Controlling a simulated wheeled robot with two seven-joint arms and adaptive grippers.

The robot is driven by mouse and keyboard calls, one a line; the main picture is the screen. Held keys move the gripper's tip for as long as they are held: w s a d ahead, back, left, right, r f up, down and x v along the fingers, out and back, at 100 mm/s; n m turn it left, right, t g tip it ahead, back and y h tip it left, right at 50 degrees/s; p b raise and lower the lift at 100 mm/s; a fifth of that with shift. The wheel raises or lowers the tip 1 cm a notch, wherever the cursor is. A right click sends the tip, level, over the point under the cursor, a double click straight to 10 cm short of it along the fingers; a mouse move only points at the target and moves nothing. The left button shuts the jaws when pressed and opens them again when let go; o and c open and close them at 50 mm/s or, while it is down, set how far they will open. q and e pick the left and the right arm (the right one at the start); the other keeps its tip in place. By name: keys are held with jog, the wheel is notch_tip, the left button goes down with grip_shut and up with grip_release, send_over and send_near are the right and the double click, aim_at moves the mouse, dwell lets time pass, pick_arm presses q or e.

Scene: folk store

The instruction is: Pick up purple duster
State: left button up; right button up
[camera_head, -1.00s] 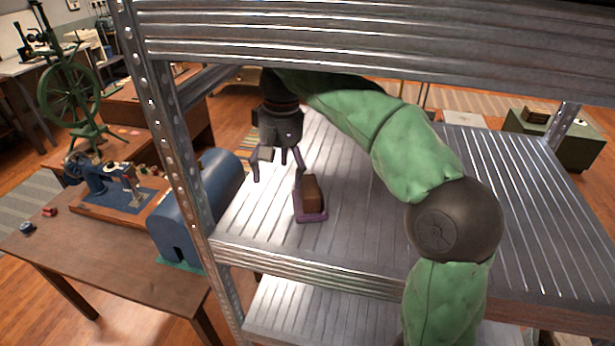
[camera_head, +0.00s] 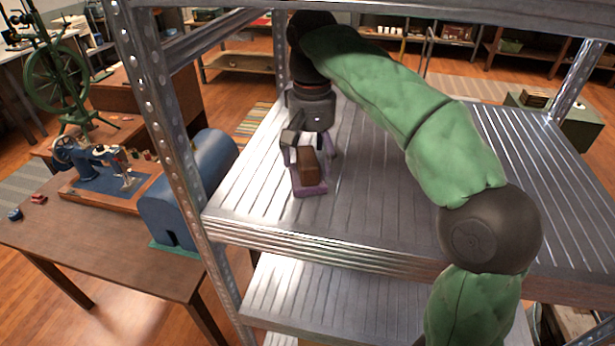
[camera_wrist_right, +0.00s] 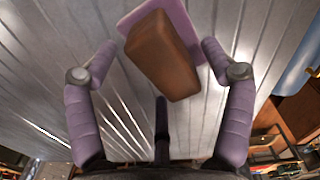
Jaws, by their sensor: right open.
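The purple duster (camera_head: 311,189) lies on the upper metal shelf, a purple plate with a brown block (camera_head: 308,167) on it. My right gripper (camera_head: 308,150) is open at the duster's far end, partly overlapping it in the head view. In the right wrist view, the brown block (camera_wrist_right: 163,58) and the purple plate (camera_wrist_right: 192,22) lie ahead between the two spread purple fingers of my right gripper (camera_wrist_right: 158,52). Visible gaps separate the block from both fingers. Whether a finger touches the plate is unclear. My left gripper is not in view.
The metal shelf (camera_head: 400,235) is bare to the right of the duster, beneath my green right arm. A perforated upright post (camera_head: 180,150) stands at left, and another shelf board passes overhead. A blue rounded case (camera_head: 190,190) and a sewing machine (camera_head: 105,170) stand on a wooden table at left.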

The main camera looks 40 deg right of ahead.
notch_tip(320, 180, down, 2)
jog(key=shift+f+b, duration=0.1)
jog(key=shift+b, duration=0.2)
jog(key=c, duration=1.7)
jog(key=shift+o, duration=0.2)
jog(key=shift+r, duration=0.25)
jog(key=shift+r+p, duration=0.5)
jog(key=shift+p, duration=0.5)
jog(key=shift+r+p, duration=0.2)
jog(key=shift+p, duration=0.1)
